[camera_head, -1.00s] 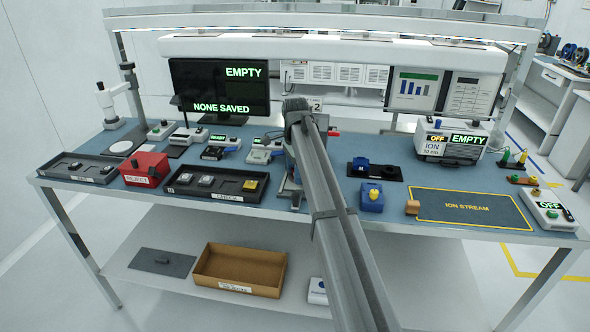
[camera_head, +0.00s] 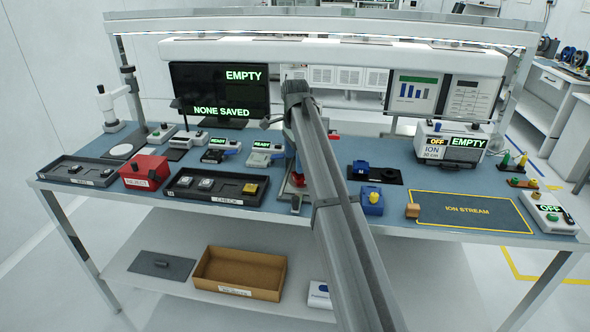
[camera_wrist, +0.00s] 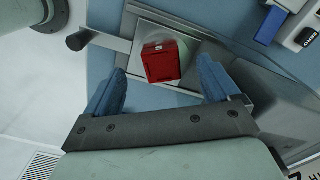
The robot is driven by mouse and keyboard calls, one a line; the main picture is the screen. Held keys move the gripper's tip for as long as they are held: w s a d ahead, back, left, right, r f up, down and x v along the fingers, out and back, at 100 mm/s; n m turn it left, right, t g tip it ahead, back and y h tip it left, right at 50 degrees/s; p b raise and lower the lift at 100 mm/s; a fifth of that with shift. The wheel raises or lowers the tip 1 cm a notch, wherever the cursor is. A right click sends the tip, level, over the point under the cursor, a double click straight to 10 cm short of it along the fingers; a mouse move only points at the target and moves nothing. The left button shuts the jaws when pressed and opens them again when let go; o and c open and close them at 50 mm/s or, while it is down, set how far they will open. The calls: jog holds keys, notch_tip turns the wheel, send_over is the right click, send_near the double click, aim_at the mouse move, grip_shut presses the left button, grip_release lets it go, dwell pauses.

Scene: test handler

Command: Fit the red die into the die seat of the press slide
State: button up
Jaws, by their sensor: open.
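The red die (camera_wrist: 162,62) is a small block in the wrist view, on a pale grey plate that seems to belong to the press slide (camera_wrist: 185,32). Its sides look turned relative to the plate's edges. I cannot tell whether it sits down in the die seat, which it or the plate hides. My gripper (camera_wrist: 161,70) is open, with one blue finger on either side of the die and gaps between. In the head view, a small red patch (camera_head: 298,180) shows beside my arm, which hides most of the press.
A bar with a dark knob (camera_wrist: 79,40) extends left from the plate in the wrist view. In the head view, a black CHECK tray (camera_head: 227,199) and red REJECT box (camera_head: 133,184) stand left, a blue block with a yellow knob (camera_head: 371,208) right.

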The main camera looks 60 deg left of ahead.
aim_at(295, 174)
notch_tip(295, 174, up, 8)
jog(key=shift+f, duration=0.2)
dwell(0.8)
